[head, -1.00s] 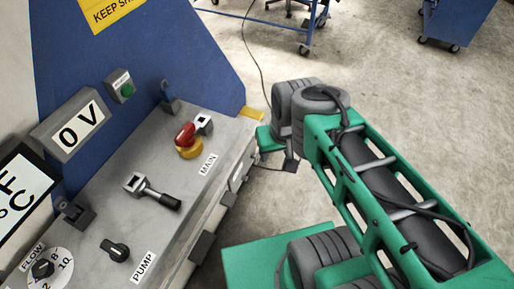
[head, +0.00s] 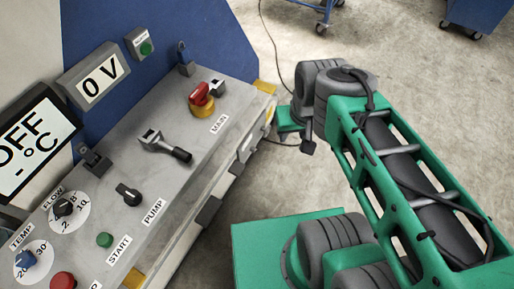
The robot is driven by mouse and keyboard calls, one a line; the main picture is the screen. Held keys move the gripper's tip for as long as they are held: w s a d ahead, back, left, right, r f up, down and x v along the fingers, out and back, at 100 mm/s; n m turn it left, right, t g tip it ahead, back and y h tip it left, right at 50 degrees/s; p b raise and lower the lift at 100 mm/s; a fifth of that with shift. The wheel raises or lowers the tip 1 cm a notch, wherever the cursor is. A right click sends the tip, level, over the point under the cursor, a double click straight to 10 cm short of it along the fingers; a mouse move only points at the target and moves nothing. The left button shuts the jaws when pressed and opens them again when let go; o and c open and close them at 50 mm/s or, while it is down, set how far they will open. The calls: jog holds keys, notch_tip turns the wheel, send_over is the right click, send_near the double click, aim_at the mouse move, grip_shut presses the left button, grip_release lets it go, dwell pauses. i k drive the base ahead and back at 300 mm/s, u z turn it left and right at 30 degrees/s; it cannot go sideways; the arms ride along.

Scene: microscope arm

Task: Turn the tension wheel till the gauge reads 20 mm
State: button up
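No tension wheel and no gauge in mm can be made out in the head view. My green and grey arm fills the right side, reaching away past the panel's right edge. A grey joint and a small green part show at its far end, but I can make out no gripper fingers there. What lies beyond that end is hidden.
A sloped grey control panel (head: 170,203) fills the left. It carries a red MAIN switch (head: 202,95), a black lever (head: 168,147), a PUMP knob (head: 129,195), FLOW dial (head: 64,207) and TEMP dial (head: 26,259). The display (head: 99,86) reads 0 V. Open floor (head: 420,90) lies right.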

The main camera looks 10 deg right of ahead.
aim_at(266, 131)
jog(key=u, duration=0.1)
jog(key=k, duration=0.3)
jog(key=u, duration=3.2)
jog(key=k, duration=1.8)
jog(key=z, duration=3.75)
jog(key=i, duration=1.5)
